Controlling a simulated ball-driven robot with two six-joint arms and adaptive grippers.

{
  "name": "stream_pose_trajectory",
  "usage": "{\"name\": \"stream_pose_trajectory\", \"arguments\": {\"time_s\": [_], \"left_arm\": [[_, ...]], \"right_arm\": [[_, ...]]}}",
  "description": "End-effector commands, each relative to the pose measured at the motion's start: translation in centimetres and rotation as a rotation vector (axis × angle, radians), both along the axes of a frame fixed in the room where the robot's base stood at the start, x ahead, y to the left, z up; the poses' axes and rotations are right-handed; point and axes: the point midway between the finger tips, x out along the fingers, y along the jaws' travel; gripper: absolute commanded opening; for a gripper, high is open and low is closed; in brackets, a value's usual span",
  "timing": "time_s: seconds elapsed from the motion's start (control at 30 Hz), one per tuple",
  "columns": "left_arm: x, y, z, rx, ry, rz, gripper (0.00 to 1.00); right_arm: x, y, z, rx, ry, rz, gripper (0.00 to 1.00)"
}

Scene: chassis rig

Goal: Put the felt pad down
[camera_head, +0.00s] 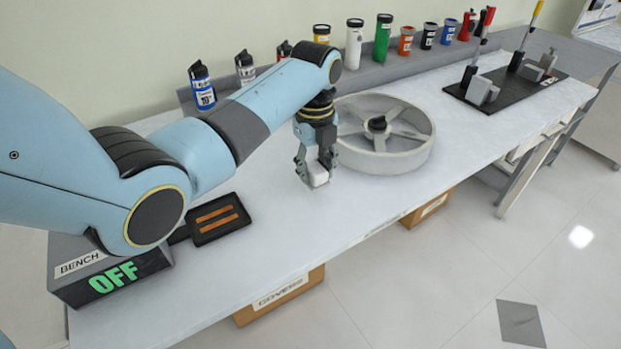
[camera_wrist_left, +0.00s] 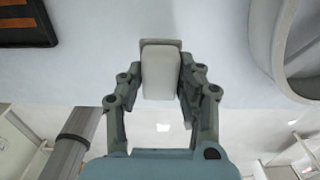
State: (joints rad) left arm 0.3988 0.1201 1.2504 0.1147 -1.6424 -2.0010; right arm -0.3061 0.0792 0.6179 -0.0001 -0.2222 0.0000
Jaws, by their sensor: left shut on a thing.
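The felt pad (camera_head: 319,176) is a small pale grey block. My left gripper (camera_head: 316,166) is shut on it, with one finger on each side. In the left wrist view the pad (camera_wrist_left: 161,72) sits upright between the fingertips of the left gripper (camera_wrist_left: 160,80). The pad is over the pale bench top (camera_head: 290,225), left of the grey spoked wheel (camera_head: 415,151). I cannot tell whether its lower end touches the bench. My right gripper is not in view.
A black tray with brown strips (camera_head: 217,219) lies to the left, beside a box marked OFF (camera_head: 112,280). Bottles, including a green one (camera_head: 382,38), line the back ledge. A black plate with clamps (camera_head: 510,88) is at the far right. The bench front is clear.

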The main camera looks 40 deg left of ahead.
Motion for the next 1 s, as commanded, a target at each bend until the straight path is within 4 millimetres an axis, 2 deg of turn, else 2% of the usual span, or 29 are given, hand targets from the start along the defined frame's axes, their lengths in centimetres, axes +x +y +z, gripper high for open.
{"name": "stream_pose_trajectory", "arguments": {"time_s": [0.13,0.4,0.77,0.8,0.93,1.0], "left_arm": [[-0.5,0.7,-0.8,0.000,0.001,0.000,0.09],[-0.5,0.6,-4.4,0.000,0.002,-0.001,0.09],[-0.5,0.6,-4.8,0.000,0.000,-0.001,0.09],[-0.5,0.6,-4.8,0.000,0.000,-0.001,0.38],[-0.5,0.6,-4.8,0.000,0.000,-0.001,0.55],[-0.5,0.6,-4.8,0.000,0.000,-0.001,0.58]], "right_arm": [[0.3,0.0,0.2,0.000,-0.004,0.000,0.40],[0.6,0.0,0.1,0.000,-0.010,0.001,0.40],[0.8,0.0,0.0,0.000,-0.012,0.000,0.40],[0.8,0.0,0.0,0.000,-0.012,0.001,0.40],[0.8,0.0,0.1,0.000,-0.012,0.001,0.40],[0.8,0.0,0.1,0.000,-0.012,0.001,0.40]]}}
